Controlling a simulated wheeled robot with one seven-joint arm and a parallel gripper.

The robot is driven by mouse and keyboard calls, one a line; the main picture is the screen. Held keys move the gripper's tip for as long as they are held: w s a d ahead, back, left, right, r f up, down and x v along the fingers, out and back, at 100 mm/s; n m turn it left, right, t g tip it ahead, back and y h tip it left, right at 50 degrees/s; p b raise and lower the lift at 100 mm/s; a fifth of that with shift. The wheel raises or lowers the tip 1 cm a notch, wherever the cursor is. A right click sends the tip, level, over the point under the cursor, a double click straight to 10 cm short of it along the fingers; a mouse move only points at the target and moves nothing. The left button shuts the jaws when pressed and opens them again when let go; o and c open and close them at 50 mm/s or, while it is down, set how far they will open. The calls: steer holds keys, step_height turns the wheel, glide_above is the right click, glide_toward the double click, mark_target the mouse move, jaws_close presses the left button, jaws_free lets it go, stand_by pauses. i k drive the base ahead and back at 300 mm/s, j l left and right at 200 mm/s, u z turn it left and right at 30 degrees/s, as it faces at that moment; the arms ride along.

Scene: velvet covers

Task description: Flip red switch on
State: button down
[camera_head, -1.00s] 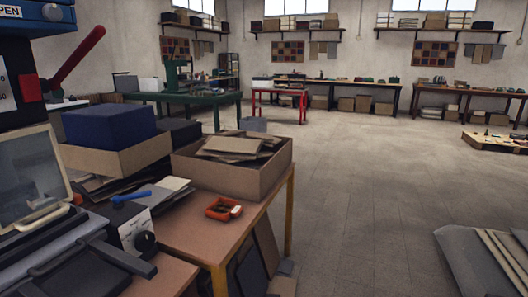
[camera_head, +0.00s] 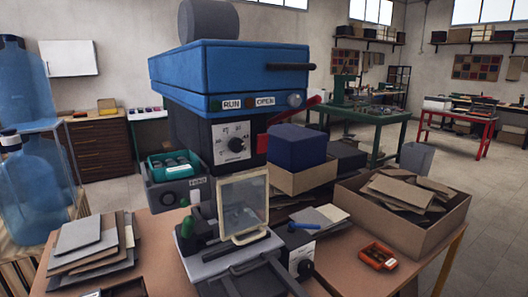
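A blue-topped press machine (camera_head: 230,72) stands on the workbench in the middle of the view. It has RUN and OPEN labels and a dial on its dark front. A red lever (camera_head: 297,112) sticks out of its right side, slanting up to the right, above a red block (camera_head: 262,143). This is the most visible red control; a switch labelled as such does not show. The blue box partly hides the lever's surroundings. My gripper is not in view.
A dark blue box (camera_head: 296,145) in a carton stands right of the machine. A smaller device with a framed pane (camera_head: 243,207) stands in front. An open carton of cardboard (camera_head: 400,235) and an orange tray (camera_head: 378,256) are at right. Blue water bottles (camera_head: 28,190) are at left.

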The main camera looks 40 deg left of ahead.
mark_target(262, 140)
steer(key=k+j+u, duration=0.25)
steer(key=j, duration=0.4)
steer(key=j+u, duration=0.2)
steer(key=j, duration=0.45)
steer(key=k+j+u, duration=0.25)
steer(key=j, duration=0.45)
steer(key=i, duration=0.1)
